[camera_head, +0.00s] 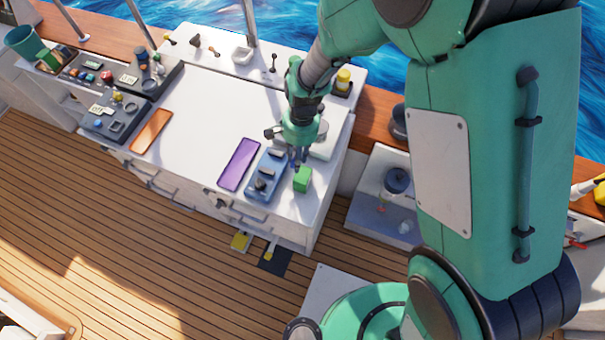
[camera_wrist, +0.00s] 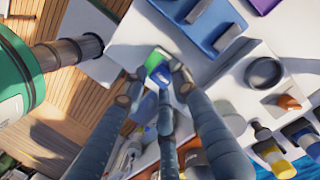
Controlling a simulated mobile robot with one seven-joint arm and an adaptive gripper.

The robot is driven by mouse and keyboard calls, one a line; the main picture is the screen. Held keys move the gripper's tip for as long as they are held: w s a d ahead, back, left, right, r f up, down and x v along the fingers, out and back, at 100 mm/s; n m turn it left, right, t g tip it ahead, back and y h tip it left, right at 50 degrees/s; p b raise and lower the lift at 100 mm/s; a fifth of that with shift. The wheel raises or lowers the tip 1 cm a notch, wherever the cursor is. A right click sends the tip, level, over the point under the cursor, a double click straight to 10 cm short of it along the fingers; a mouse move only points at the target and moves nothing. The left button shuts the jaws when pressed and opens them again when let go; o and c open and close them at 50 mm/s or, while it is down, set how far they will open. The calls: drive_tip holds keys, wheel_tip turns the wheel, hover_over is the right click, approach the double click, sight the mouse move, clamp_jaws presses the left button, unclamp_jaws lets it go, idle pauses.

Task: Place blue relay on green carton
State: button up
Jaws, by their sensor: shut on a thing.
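The green carton (camera_head: 302,179) stands near the front right corner of the white worktop, beside the blue tray. It shows partly in the wrist view (camera_wrist: 156,60), beyond my fingertips. My gripper (camera_head: 297,160) points down close over the carton's back side. In the wrist view my gripper (camera_wrist: 157,82) has its fingers closed around the small blue relay (camera_wrist: 161,75). The relay overlaps the carton in that view; whether they touch I cannot tell. In the head view my fingers mostly hide the relay.
A blue tray (camera_head: 252,188) with several dark pieces lies just left of the carton. A purple flat panel (camera_head: 240,164) and an orange one (camera_head: 151,131) lie further left. The worktop's middle (camera_head: 200,125) is clear. Grey trays of small parts (camera_head: 113,115) stand at far left.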

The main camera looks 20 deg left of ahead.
drive_tip(key=s+d, duration=0.7)
drive_tip(key=d, duration=0.1)
drive_tip(key=s+d, duration=0.4)
drive_tip(key=d, duration=0.1)
drive_tip(key=shift+s, duration=0.3)
clamp_jaws()
drive_tip(key=shift+w+a, duration=0.1)
drive_tip(key=p, duration=0.1)
hover_over(303, 176)
drive_tip(key=shift+w+f, duration=0.35)
drive_tip(key=shift+f, duration=0.35)
drive_tip(key=shift+f, duration=0.1)
drive_tip(key=shift+f, duration=1.65)
drive_tip(key=shift+f, duration=0.2)
drive_tip(key=o, duration=1.1)
unclamp_jaws()
drive_tip(key=shift+r, duration=0.1)
